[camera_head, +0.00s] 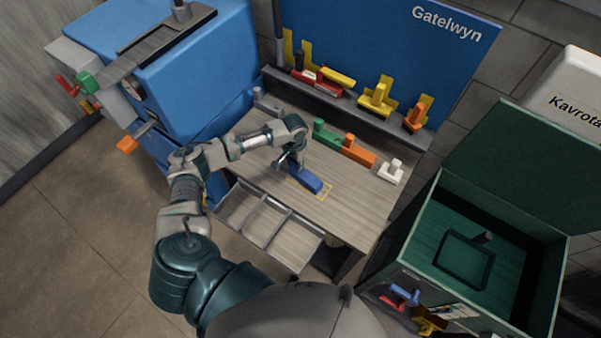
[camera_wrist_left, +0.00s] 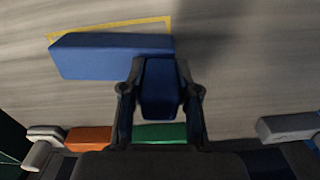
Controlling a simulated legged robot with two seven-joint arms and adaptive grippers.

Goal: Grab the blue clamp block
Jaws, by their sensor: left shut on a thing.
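The blue clamp block (camera_head: 308,180) lies on the wooden bench top, by a yellow outline marked on the wood. It has a long low part and a raised part at one end. My left gripper (camera_head: 289,160) reaches over it from the left and is at the raised end. In the left wrist view the long part of the blue clamp block (camera_wrist_left: 105,57) lies to the left, and the left gripper (camera_wrist_left: 160,92) is shut with its fingers on either side of the raised part. The fingers hide some of the block. My right gripper is in neither view.
Green (camera_head: 326,134), orange (camera_head: 358,151) and white (camera_head: 391,171) blocks stand along the bench's back, with a grey block (camera_head: 267,101) at the left. Yellow and red pieces sit on the ledge behind. An open green box (camera_head: 537,267) stands right; a divided tray (camera_head: 268,226) is in front.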

